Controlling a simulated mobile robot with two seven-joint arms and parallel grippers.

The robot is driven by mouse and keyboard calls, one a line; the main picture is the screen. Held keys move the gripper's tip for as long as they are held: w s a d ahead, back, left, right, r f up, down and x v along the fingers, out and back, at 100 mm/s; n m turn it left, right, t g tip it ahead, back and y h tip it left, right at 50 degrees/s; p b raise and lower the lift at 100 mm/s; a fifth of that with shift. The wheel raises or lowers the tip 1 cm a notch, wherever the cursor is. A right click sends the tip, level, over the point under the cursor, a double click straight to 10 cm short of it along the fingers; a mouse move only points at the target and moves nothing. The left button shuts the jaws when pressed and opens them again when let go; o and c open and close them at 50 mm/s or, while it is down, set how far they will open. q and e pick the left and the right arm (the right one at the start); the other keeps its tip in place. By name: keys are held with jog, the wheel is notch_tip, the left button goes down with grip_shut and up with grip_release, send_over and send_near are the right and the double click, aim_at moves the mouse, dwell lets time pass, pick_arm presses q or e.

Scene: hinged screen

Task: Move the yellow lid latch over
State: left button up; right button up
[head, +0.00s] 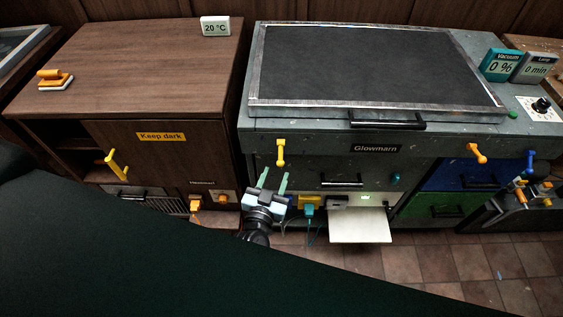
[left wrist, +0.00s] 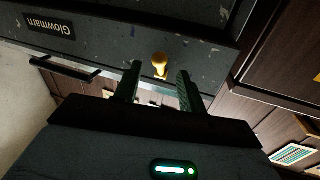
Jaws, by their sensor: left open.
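A yellow latch (head: 281,152) sits on the front of the grey Glowmarn unit, below the left part of the framed lid (head: 375,65). My right gripper is not in view.
A black lid handle (head: 388,121) sticks out right of the left latch. A pale shelf (head: 360,225) juts out low, right of my gripper. The brown Keep dark cabinet (head: 160,75) stands to the left. My dark arm covers the lower left.

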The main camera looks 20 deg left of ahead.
aim_at(280, 163)
pick_arm(q)
jog(key=w+b, duration=0.1)
jog(key=w, duration=0.4)
jog(key=shift+f, duration=0.2)
jog(key=shift+w+r, duration=0.1)
jog(key=shift+w, duration=0.2)
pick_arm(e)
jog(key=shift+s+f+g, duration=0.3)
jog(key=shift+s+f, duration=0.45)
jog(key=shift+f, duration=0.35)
pick_arm(q)
jog(key=c, duration=0.9)
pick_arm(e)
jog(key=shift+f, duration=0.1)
